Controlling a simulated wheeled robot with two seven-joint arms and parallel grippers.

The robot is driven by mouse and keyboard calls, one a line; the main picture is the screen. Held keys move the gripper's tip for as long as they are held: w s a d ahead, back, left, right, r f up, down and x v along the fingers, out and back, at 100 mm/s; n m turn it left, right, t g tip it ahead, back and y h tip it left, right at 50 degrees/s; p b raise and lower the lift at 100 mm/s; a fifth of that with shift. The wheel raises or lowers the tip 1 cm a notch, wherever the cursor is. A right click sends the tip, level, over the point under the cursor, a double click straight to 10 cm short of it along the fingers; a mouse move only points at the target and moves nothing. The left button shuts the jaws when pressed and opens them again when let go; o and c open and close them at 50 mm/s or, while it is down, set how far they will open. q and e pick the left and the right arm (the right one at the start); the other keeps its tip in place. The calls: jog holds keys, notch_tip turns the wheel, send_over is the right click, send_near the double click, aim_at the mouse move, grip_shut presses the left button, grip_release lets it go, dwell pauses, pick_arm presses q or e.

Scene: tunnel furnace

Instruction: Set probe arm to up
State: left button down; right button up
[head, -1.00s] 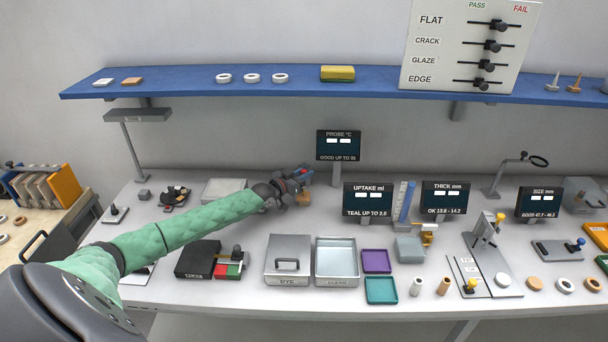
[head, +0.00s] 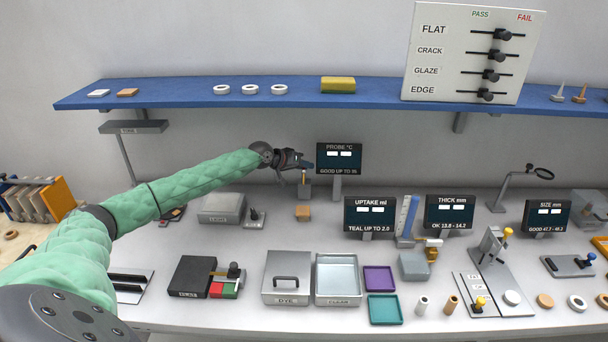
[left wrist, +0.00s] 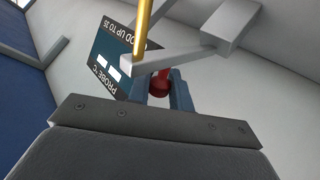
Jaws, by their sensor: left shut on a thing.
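My left gripper (head: 306,164) is at the left edge of the PROBE °C display (head: 339,158), raised above the bench. In the left wrist view its blue fingers (left wrist: 162,92) are shut on a red ball knob (left wrist: 159,86). A grey bar (left wrist: 180,57) of the probe arm runs from near the knob to a grey block (left wrist: 231,24). A brass rod (left wrist: 143,28) stands out close to that bar. In the head view my gripper hides the knob and most of the arm. My right gripper is in neither view.
The blue shelf (head: 400,93) runs above. The UPTAKE display (head: 370,213) stands to the lower right.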

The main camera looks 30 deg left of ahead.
pick_arm(q)
jog(key=shift+w+a+r+n+g+h, duration=0.25)
jog(key=shift+w+a+n+g, duration=0.1)
jog(key=shift+w+g, duration=0.2)
jog(key=shift+w+a+r+n+g+h, duration=0.25)
jog(key=shift+w+n+g, duration=0.1)
jog(key=shift+w+g, duration=0.15)
jog(key=shift+w+a+b, duration=0.3)
jog(key=shift+w+b, duration=0.05)
jog(key=shift+w, duration=0.05)
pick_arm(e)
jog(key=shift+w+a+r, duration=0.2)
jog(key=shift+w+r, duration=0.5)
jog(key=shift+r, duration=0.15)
pick_arm(q)
jog(key=shift+r, duration=0.1)
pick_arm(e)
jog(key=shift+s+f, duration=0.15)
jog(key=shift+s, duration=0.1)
pick_arm(q)
jog(key=c, duration=1.3)
grip_release()
jog(key=shift+a, duration=0.1)
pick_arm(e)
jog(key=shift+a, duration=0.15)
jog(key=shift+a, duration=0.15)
